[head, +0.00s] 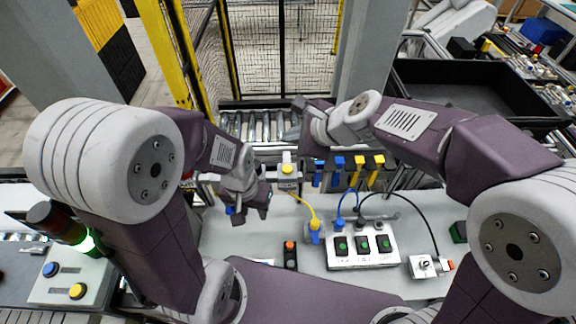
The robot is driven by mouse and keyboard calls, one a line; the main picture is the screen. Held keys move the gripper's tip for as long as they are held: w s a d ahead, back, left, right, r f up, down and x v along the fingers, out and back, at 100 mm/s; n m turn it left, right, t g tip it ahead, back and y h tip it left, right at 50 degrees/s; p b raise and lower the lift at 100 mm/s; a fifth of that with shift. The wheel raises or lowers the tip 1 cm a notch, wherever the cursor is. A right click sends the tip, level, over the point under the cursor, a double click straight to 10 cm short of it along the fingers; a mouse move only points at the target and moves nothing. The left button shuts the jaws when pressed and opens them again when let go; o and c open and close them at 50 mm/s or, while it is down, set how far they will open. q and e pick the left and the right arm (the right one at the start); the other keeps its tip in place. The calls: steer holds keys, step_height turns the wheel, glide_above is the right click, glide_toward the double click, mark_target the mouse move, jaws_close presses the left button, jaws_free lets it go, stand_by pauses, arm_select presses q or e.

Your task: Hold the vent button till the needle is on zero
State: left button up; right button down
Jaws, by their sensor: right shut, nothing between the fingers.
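No gauge needle can be made out in the head view, and no button is readably marked as a vent. A yellow round button (288,169) sits on a small pale box at the back edge of the table. A black pendant (290,258) with an orange-red button stands on the table's middle. My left gripper (251,213) hangs over the table's back left, apart from both buttons, and its dark fingers look spread with nothing between them. My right gripper (298,104) is shut and empty above the roller conveyor, beyond the yellow button; its fingers are small and partly hidden.
Blue and yellow clips hang behind. A panel with blue and yellow buttons (69,281) is at left, beside a lit stack light (66,230).

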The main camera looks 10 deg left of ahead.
mark_target(290, 170)
step_height(290, 170, down, 9)
steer(key=b, duration=0.8)
steer(key=shift+r, duration=0.15)
steer(key=shift+b, duration=0.35)
stand_by(1.1)
steer(key=shift+f, duration=0.45)
steer(key=shift+s+f+b, duration=0.1)
steer(key=shift+f+b, duration=0.45)
steer(key=shift+b, duration=0.2)
stand_by(4.0)
